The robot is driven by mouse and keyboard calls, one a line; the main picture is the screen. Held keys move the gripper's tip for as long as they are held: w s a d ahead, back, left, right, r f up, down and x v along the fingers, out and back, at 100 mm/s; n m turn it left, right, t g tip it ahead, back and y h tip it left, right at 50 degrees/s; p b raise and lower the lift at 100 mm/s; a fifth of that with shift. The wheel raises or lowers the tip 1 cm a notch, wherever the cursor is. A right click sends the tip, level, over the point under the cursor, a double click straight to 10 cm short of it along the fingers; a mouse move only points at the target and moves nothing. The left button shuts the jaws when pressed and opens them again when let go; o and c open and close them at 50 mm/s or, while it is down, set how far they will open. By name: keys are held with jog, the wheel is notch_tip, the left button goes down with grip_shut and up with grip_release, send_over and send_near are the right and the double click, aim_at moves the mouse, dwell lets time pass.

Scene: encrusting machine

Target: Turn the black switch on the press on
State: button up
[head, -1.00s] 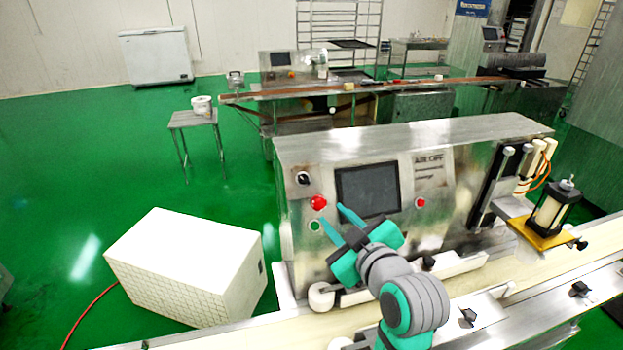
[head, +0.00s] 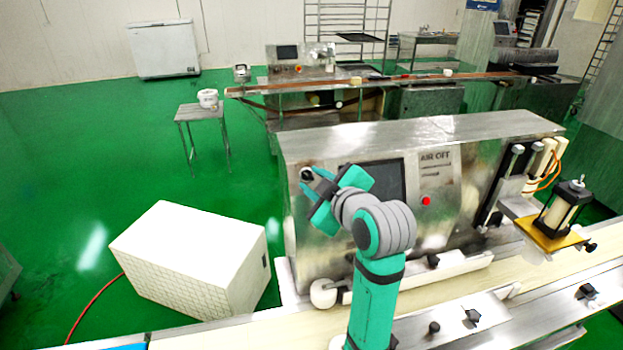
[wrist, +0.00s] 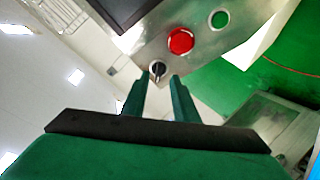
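The black switch (head: 306,174) is a small knob on a pale round base at the upper left of the press front (head: 437,180). In the wrist view the switch (wrist: 157,70) lies just beyond and between my fingertips, with its knob pointing along the gap. My gripper (wrist: 158,80) is open, with a clear gap between its two fingers. In the head view my gripper (head: 316,181) is right at the switch and partly covers it. I cannot tell whether the fingers touch the knob.
A red button (wrist: 180,41) and a green button (wrist: 220,19) sit near the switch; my gripper hides them in the head view. A dark screen (head: 388,178) and another red button (head: 426,201) are to the right. A conveyor (head: 450,299) runs in front.

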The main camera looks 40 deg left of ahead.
aim_at(307, 176)
jog(key=shift+x, duration=1.15)
jog(key=shift+w+d, duration=0.15)
jog(key=shift+w, duration=0.05)
grip_shut()
